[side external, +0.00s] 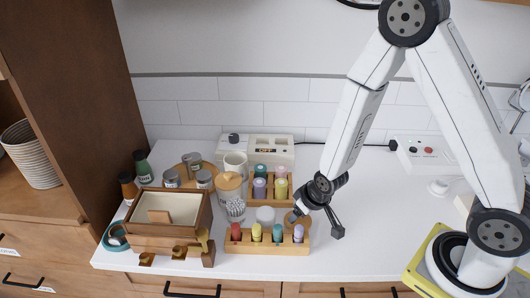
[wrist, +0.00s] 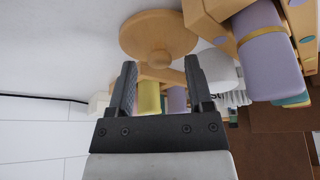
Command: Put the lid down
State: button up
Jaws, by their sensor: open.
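A round wooden lid with a small knob (wrist: 158,35) shows just beyond the fingertips in the wrist view, knob towards my gripper. In the side view this lid (side external: 293,217) shows as a brown disc at the left of my gripper (side external: 314,216), behind the front bottle rack. My gripper (wrist: 160,72) is open, its fingers on either side of the knob with gaps. I cannot tell whether the lid rests on the counter. A jar of cotton sticks (side external: 235,208) stands open to the left. A white jar (side external: 265,215) stands between it and the lid.
The front rack (side external: 267,246) holds several coloured bottles; another rack (side external: 268,196) stands behind. A jar with a wooden lid (side external: 229,185) and a wooden box (side external: 172,211) stand left. A white appliance (side external: 268,149) is at the wall. The counter right of my gripper (side external: 375,215) is clear.

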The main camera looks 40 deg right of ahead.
aim_at(307, 227)
jog(key=shift+v, duration=3.4)
jog(key=s+d+r+g, duration=0.2)
jog(key=s+r, duration=0.2)
jog(key=r, duration=0.3)
jog(key=shift+s+d, duration=0.2)
jog(key=shift+s, duration=0.15)
